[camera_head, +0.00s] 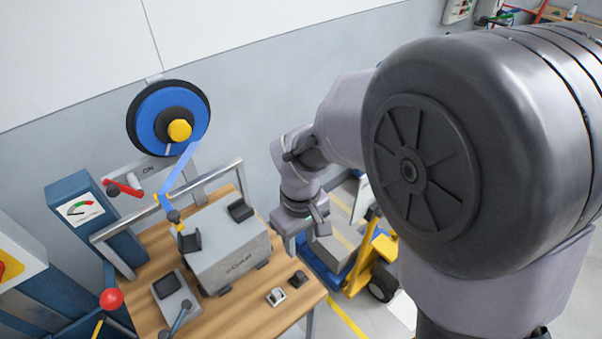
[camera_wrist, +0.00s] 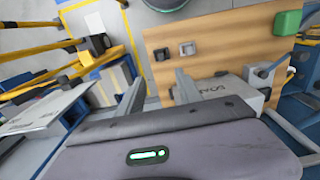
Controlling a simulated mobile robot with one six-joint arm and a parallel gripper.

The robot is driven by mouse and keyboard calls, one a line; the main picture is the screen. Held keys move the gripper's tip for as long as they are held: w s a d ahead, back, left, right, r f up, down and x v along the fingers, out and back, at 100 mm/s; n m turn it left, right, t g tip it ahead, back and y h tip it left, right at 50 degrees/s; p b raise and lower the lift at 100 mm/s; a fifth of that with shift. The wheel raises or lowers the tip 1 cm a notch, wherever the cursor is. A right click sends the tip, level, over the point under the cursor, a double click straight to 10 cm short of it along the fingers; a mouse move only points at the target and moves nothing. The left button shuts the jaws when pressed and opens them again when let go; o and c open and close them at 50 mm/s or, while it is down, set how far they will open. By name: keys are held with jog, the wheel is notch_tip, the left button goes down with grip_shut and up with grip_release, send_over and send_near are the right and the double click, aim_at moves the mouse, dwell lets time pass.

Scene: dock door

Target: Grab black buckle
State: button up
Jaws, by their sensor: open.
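The black buckle (camera_head: 299,279) is a small dark piece near the right front edge of the wooden table (camera_head: 262,316). It also shows in the wrist view (camera_wrist: 162,54), beyond my fingertips and roughly between their lines. A similar silver-grey buckle (camera_head: 276,296) lies beside it, also seen in the wrist view (camera_wrist: 187,49). My gripper (camera_head: 303,232) is above and behind the black buckle, past the table's right edge. Its two fingers are apart and empty in the wrist view (camera_wrist: 159,80).
A grey box marked SOAP (camera_head: 228,246) stands on the table left of the buckles, close to my right finger in the wrist view. A blue strap (camera_head: 179,170) runs from a wall reel (camera_head: 168,118). A yellow cart (camera_head: 376,262) stands on the floor beyond the table.

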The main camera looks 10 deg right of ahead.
jog(key=b, duration=0.5)
send_over(299, 274)
notch_tip(299, 274, down, 12)
jog(key=shift+w+d, duration=0.1)
jog(key=shift+d, duration=0.05)
jog(key=f+b, duration=0.2)
jog(key=f, duration=0.3)
jog(key=shift+a+f, duration=0.1)
jog(key=shift+a, duration=0.1)
grip_shut()
